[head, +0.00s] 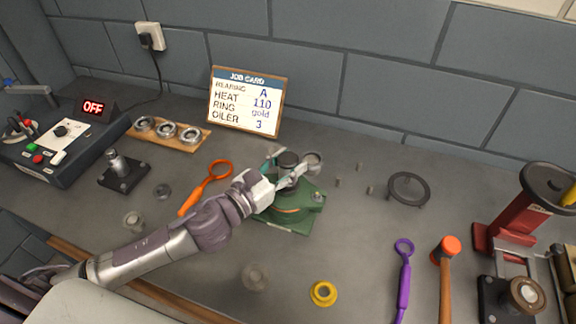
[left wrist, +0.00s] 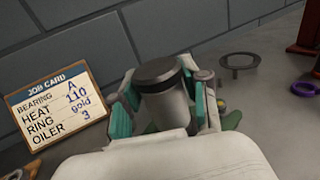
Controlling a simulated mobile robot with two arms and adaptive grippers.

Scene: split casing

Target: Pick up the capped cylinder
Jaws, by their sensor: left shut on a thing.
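The capped cylinder (left wrist: 165,105) is light grey with a dark, flat cap, and it stands nearly upright between teal finger pads in the left wrist view. In the head view its dark cap (head: 288,158) shows above the green casing (head: 290,215). My left gripper (head: 290,170) is shut on the cylinder, with a finger on each side of it; it also shows in the left wrist view (left wrist: 162,100). The cylinder's lower end is hidden, so I cannot tell whether it touches the casing. My right gripper is not in view.
An orange-handled ring tool (head: 205,187) lies left of the casing. A job card (head: 247,100) leans at the wall. A dark ring (head: 408,189), small pins, a yellow ring (head: 323,293), a purple tool (head: 403,280) and a hammer (head: 446,270) lie to the right and front.

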